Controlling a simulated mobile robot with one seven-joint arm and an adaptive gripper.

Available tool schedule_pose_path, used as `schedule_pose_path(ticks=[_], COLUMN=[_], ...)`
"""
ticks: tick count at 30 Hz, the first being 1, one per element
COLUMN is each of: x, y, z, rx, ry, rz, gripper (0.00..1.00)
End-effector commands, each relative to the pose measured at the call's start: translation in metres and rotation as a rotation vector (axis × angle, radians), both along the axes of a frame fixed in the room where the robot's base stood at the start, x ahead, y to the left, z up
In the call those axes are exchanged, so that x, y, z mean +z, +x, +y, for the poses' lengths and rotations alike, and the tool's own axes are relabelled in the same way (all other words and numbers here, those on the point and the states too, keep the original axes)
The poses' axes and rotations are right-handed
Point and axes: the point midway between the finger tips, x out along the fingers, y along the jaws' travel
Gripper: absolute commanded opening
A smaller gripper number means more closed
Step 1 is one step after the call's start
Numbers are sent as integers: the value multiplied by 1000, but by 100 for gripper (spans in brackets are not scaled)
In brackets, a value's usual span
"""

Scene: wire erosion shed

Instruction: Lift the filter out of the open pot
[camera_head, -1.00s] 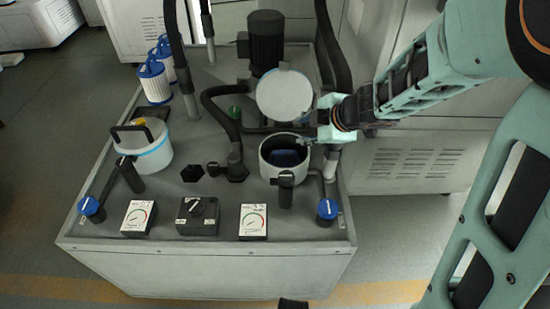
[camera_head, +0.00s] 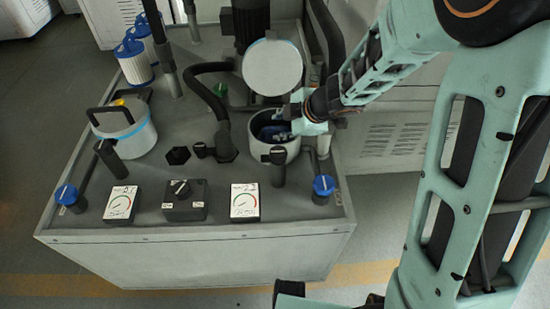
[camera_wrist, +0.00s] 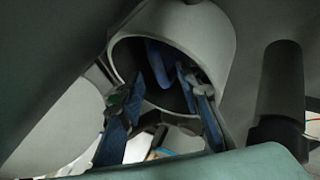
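The open pot (camera_head: 276,150) is a pale cylinder at the right of the machine top, with its round lid (camera_head: 272,68) tilted up behind it. The filter (camera_head: 268,132) shows as dark blue inside the pot; most of it is hidden by the wall. My gripper (camera_head: 290,130) reaches over the pot's right rim. In the wrist view the pot (camera_wrist: 215,45) gapes at the top, with the filter's blue part (camera_wrist: 158,62) inside. There my gripper (camera_wrist: 165,97) has its two fingers spread apart at the pot's mouth, with nothing visible held between them.
A closed pot (camera_head: 124,135) with a black handle stands at the left. Several white filters with blue caps (camera_head: 133,65) stand at the back left. A black hose (camera_head: 205,90) runs left of the open pot. Gauges, a knob box (camera_head: 184,202) and blue-topped valves line the front.

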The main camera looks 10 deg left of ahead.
Motion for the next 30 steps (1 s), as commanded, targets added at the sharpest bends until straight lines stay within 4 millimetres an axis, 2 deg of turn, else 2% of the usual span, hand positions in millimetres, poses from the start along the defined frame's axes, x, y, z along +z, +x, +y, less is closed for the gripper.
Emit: schedule_pose_path(ticks=[1, 4, 12, 21, 30], x=[-11, -21, -21, -21, -21], y=[3, 9, 12, 12, 12], z=[5, 11, 14, 13, 13], rx=[2, 1, -1, 0, -1], ry=[0, 0, -1, 0, -1], rz=[0, 1, 0, 0, 0], gripper=[32, 32, 32, 0, 0])
